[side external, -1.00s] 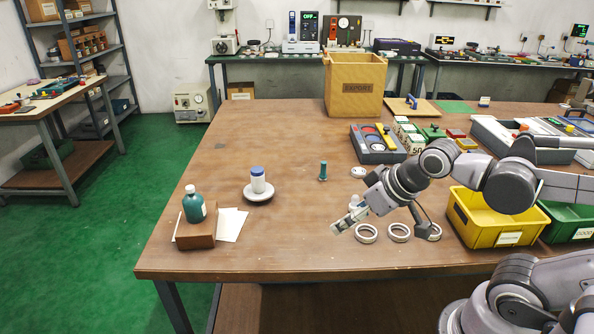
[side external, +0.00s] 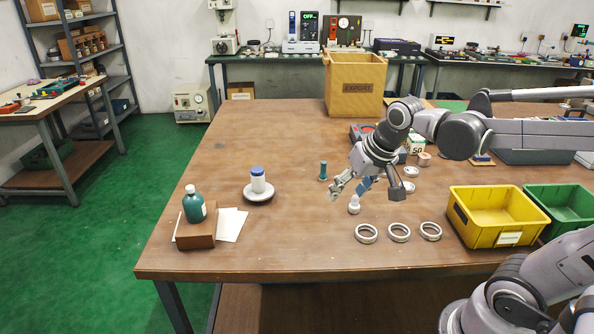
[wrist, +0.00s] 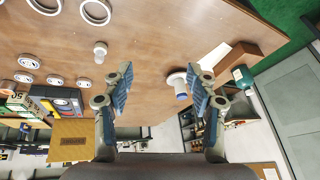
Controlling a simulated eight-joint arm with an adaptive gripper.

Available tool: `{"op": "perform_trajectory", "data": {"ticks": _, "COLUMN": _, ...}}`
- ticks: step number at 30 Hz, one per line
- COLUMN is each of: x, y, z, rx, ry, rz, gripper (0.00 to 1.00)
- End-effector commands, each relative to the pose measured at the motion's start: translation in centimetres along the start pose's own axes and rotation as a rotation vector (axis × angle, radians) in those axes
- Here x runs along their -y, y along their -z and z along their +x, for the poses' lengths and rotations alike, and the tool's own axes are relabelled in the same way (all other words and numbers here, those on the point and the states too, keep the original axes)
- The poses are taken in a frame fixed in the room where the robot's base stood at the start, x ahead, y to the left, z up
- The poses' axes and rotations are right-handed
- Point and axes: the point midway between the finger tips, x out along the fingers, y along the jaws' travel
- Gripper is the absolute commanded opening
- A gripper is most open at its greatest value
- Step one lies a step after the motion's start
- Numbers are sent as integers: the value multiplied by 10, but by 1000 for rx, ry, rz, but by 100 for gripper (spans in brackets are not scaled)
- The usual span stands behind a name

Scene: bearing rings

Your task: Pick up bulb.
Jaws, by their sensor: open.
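The bulb (side external: 354,204) is small and white and stands on the brown table, just behind the metal rings. In the wrist view the bulb (wrist: 100,51) shows to the left of the left finger, not between the fingers. My gripper (side external: 366,188) is above the table, a little behind and above the bulb in the side view. In the wrist view my gripper (wrist: 157,84) has its fingers wide apart with nothing held between them.
Metal rings (side external: 366,233) lie in front of the bulb. A yellow bin (side external: 500,240) and a green bin (side external: 580,236) stand to the right. A teal bolt (side external: 323,170) stands behind left. A white jar (side external: 258,183) on a saucer is further left.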

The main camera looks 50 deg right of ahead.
Motion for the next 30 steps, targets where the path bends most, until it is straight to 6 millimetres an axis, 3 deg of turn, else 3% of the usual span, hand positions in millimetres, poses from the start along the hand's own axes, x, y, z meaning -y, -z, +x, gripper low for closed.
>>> {"op": "perform_trajectory", "data": {"ticks": 6, "x": -28, "y": 46, "z": 20, "rx": 100, "ry": -84, "rz": 303, "gripper": 58}}
{"op": "perform_trajectory", "data": {"ticks": 15, "x": -83, "y": 94, "z": 65, "rx": 219, "ry": -214, "rz": 718, "gripper": 58}}
{"op": "perform_trajectory", "data": {"ticks": 24, "x": -136, "y": 114, "z": 110, "rx": 300, "ry": -332, "rz": 1039, "gripper": 58}}
{"op": "perform_trajectory", "data": {"ticks": 30, "x": -147, "y": 114, "z": 123, "rx": 316, "ry": -358, "rz": 1104, "gripper": 58}}
